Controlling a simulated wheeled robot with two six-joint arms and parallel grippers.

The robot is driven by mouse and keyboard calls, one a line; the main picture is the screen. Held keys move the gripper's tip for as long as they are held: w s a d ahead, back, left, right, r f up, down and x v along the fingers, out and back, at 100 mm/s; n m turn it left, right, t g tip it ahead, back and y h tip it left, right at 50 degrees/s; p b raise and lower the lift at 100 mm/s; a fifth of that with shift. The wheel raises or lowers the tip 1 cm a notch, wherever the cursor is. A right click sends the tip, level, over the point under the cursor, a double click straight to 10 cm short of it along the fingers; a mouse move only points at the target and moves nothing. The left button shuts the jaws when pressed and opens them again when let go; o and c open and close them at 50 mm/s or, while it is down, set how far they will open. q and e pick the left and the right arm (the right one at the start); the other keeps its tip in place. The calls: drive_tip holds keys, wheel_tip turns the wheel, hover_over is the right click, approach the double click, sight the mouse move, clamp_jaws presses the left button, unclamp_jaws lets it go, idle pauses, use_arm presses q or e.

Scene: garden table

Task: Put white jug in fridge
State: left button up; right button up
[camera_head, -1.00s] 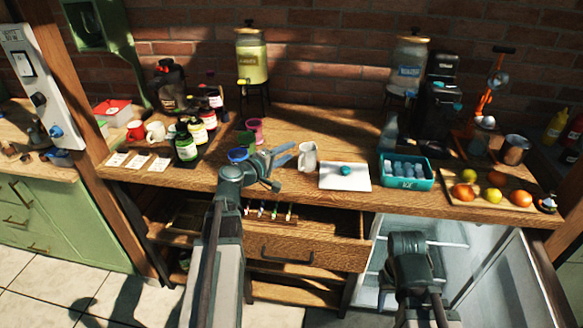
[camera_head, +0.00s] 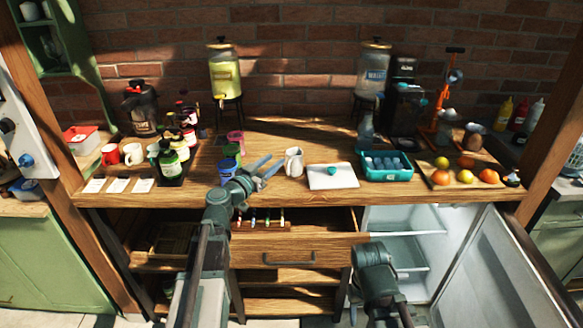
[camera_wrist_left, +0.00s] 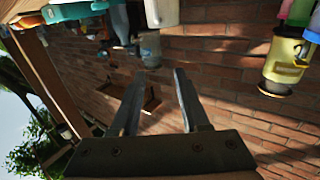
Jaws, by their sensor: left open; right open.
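The white jug (camera_head: 294,161) stands upright on the wooden counter, left of a white board. My left gripper (camera_head: 273,164) is open and empty, with its fingers pointing towards the jug from the left; I cannot tell the exact gap. In the left wrist view a white vessel (camera_wrist_left: 162,12), likely the jug, is cut off at the top edge, beyond the open fingers (camera_wrist_left: 155,85). The fridge (camera_head: 405,252) is under the counter at the right, with its door (camera_head: 485,270) open and shelves showing. My right gripper (camera_head: 372,262) is open in front of it, its fingers mostly hidden.
The white board (camera_head: 333,176) and a teal crate (camera_head: 388,174) are right of the jug, then a fruit board (camera_head: 465,184). Cups (camera_head: 230,160) and bottles (camera_head: 170,160) stand to the left. An open drawer (camera_head: 290,250) juts out below the counter, left of the fridge.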

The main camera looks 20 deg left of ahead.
use_arm(q)
drive_tip(key=b, duration=0.8)
approach(288, 170)
drive_tip(key=shift+w+d+f, duration=0.15)
drive_tip(key=shift+w+f, duration=0.05)
drive_tip(key=shift+w, duration=0.5)
drive_tip(key=shift+r+x, duration=0.25)
drive_tip(key=shift+x, duration=3.6)
drive_tip(key=shift+s, duration=0.1)
clamp_jaws()
